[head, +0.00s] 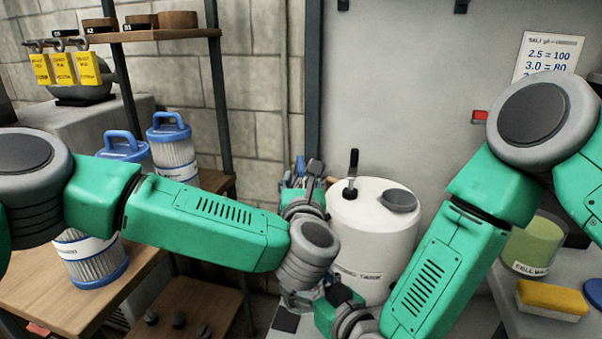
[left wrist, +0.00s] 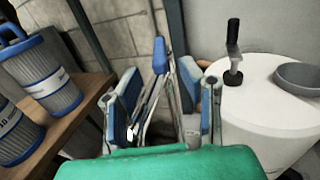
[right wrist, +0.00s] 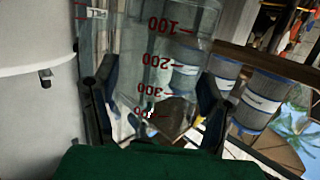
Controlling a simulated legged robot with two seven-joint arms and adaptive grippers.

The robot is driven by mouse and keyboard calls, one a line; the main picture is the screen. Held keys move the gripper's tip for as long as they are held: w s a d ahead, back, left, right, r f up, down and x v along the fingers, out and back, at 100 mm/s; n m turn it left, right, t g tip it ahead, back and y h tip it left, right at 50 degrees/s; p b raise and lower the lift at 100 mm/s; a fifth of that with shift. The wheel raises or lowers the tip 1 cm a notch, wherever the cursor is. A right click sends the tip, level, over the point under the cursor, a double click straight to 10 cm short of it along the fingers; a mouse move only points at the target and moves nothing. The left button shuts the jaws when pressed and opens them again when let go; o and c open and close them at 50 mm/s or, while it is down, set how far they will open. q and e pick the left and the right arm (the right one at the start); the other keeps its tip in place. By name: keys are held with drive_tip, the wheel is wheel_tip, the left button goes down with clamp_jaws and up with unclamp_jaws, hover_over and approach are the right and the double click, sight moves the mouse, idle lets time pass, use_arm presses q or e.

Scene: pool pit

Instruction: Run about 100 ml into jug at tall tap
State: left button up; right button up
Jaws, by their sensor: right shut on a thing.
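The clear jug (right wrist: 160,75) with red marks fills the middle of the right wrist view. My right gripper (right wrist: 158,95) is shut on it, one finger on each side. Part of the jug (head: 298,300) shows low in the head view, mostly behind my arms. I cannot make out a water level in it. The white tank (head: 375,235) has a black upright handle (head: 351,172) on top; a small spout (right wrist: 45,79) shows on its side in the right wrist view. My left gripper (head: 303,187) is open, left of the tank, its blue-padded fingers (left wrist: 165,95) apart.
A grey bowl (head: 398,201) lies on the tank's top. Blue-capped filter cartridges (head: 174,148) stand on the wooden shelf at left. A yellow sponge (head: 552,298) and a green tub (head: 533,243) are on the right counter. A wall closes the back.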

sight(298, 168)
use_arm(q)
drive_tip(key=shift+w+d, duration=0.1)
drive_tip(key=shift+w, duration=1.65)
clamp_jaws()
drive_tip(key=shift+a+m+h, duration=0.35)
drive_tip(key=shift+m+h, duration=0.25)
drive_tip(key=shift+h, duration=0.4)
unclamp_jaws()
